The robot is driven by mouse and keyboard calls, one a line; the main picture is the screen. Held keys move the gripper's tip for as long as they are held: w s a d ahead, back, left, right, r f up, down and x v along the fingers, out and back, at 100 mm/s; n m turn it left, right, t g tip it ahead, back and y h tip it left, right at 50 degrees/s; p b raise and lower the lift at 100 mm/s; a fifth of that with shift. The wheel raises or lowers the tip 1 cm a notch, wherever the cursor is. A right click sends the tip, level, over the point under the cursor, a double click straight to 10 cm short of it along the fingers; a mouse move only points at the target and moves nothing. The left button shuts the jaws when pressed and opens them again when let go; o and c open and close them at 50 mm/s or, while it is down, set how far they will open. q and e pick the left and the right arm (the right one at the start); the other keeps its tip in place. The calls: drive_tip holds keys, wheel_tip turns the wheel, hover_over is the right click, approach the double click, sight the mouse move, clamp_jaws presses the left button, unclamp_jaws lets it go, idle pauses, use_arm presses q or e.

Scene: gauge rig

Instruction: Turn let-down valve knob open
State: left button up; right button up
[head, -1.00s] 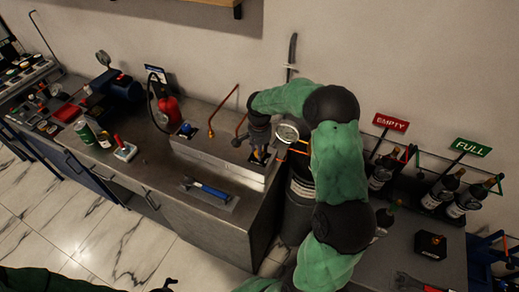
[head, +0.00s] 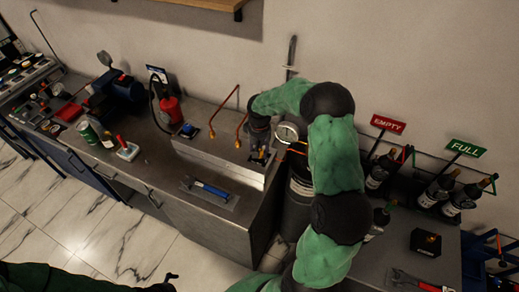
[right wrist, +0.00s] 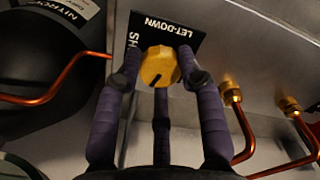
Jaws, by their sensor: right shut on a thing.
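The let-down valve knob (right wrist: 158,68) is yellow with a black pointer line aimed down and to the left in the right wrist view. It sits by a black plate (right wrist: 180,38) reading LET-DOWN and, partly hidden, SH. My right gripper (right wrist: 160,76) has its dark fingers around the knob and is shut on it. In the head view my right gripper (head: 260,153) is at the right end of the metal rig box (head: 215,158), and the knob is mostly hidden. My left gripper (head: 171,281) shows only as a dark tip at the bottom edge; its opening is unclear.
A round gauge (head: 287,132) stands close beside my right gripper. A dark cylinder (head: 298,205) stands right of the counter. Copper pipes (right wrist: 242,130) run near the fingers. A blue-handled tool (head: 210,190) lies on the counter front. Bottles (head: 437,188) stand at right.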

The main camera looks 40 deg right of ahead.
drive_tip(key=shift+n+p, duration=0.3)
drive_tip(key=shift+n, duration=1)
drive_tip(key=o, duration=1.1)
drive_tip(key=shift+o, duration=0.2)
drive_tip(key=shift+r, duration=0.1)
wheel_tip(320, 180, up, 12)
